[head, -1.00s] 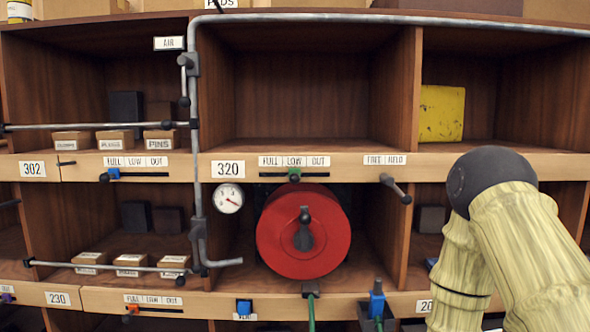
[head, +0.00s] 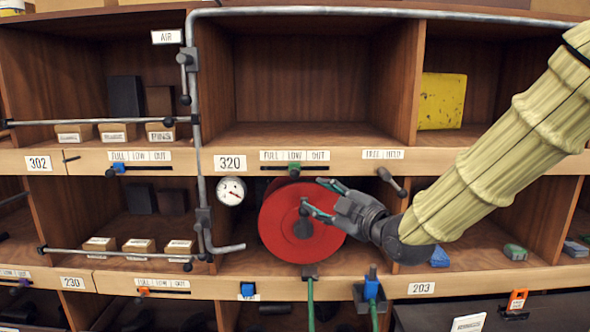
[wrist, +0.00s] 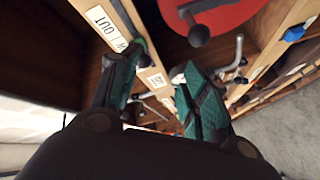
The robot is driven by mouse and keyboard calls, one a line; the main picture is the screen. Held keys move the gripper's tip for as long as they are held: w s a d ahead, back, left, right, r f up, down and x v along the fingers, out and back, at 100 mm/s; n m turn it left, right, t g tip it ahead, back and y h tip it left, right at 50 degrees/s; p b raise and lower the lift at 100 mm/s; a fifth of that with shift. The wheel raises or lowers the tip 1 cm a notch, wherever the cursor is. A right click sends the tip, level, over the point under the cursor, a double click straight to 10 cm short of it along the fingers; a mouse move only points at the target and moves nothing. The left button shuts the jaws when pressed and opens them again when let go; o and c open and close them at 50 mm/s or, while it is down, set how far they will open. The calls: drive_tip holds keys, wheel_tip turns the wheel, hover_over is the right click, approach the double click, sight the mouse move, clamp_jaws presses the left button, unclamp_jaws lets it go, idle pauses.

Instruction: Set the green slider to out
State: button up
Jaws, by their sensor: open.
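The green slider (head: 294,168) sits in its dark slot below the FULL, LOW, OUT labels (head: 295,156) on the upper shelf edge. It stands under LOW, in the middle of the row. My gripper (head: 313,194) is in front of the red reel, with its fingers pointing left. It is open and empty, a little below and right of the slider. In the wrist view my gripper (wrist: 162,68) shows two spread fingers with green pads. The OUT label (wrist: 103,27) is beyond the left finger. I cannot clearly tell the slider from the left fingertip there.
The red reel (head: 280,232) with a dark knob is close behind my gripper. A grey lever (head: 391,181) juts out to the right, under FREE and HELD. A gauge (head: 231,191) and a grey pipe (head: 200,150) are to the left.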

sight(298, 176)
drive_tip(key=shift+n, duration=0.4)
drive_tip(key=shift+w+a+r+p, duration=0.5)
drive_tip(key=shift+w+a+p, duration=0.45)
drive_tip(key=shift+w, duration=0.5)
drive_tip(key=shift+w+a+r+p, duration=0.45)
drive_tip(key=shift+w+a+p, duration=0.25)
drive_tip(key=shift+w+a, duration=0.65)
drive_tip(key=shift+w+a+r+p, duration=0.5)
drive_tip(key=shift+w+a+p, duration=0.35)
drive_tip(key=shift+w, duration=0.75)
clamp_jaws()
drive_tip(key=shift+f, duration=0.1)
